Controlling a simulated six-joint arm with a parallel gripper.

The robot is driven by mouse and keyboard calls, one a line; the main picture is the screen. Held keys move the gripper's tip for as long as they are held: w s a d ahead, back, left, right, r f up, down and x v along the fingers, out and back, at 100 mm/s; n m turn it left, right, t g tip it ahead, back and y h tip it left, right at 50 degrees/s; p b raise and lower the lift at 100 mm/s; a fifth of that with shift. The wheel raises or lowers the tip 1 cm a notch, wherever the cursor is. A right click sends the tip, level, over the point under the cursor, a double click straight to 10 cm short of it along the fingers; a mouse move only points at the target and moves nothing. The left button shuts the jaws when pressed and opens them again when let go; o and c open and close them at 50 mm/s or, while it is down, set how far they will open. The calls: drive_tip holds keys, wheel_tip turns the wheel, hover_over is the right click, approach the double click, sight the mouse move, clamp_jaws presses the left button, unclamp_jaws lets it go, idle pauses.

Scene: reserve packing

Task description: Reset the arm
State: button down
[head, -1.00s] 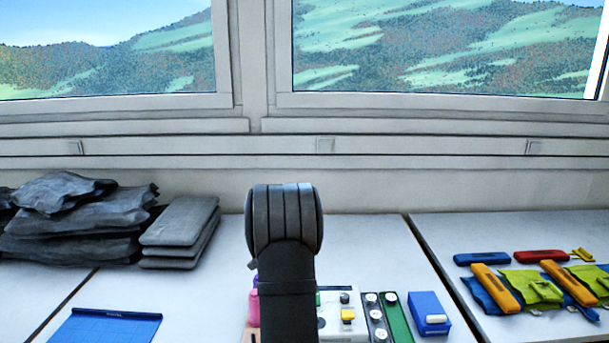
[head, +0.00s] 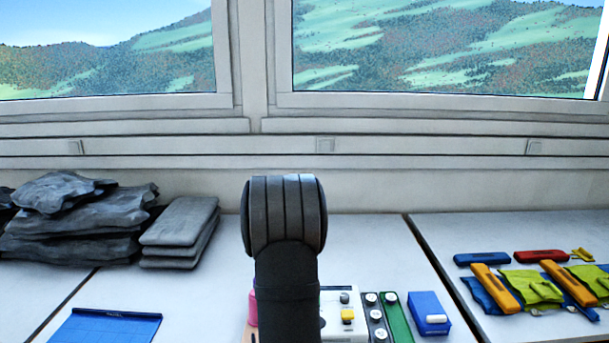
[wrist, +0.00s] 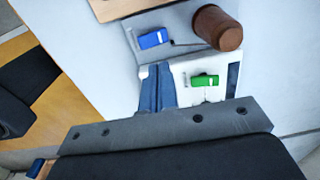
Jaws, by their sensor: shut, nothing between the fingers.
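My arm (head: 285,215) stands upright at the middle of the head view, in front of the table. It hides part of the items behind it, and my gripper does not show there. In the wrist view, two narrow blue fingers (wrist: 158,78) lie side by side beyond my grey bracket. My gripper is shut with nothing between the fingers. Near them are a white case with a green block (wrist: 205,81), a grey panel with a blue block (wrist: 153,39), and a brown cylinder (wrist: 217,28).
Dark grey pouches (head: 80,215) and flat grey pads (head: 180,232) are stacked at left. A blue tray (head: 105,327) lies in front. A blue box (head: 429,312) stands right of my arm. Coloured cases and pouches (head: 530,288) lie at right. Bare table (head: 365,245) shows behind the box.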

wheel_tip(320, 180, up, 5)
drive_tip(key=s+t, duration=0.1)
drive_tip(key=s, duration=0.1)
drive_tip(key=shift+s+r, duration=0.2)
drive_tip(key=shift+s, duration=0.15)
idle(1.2)
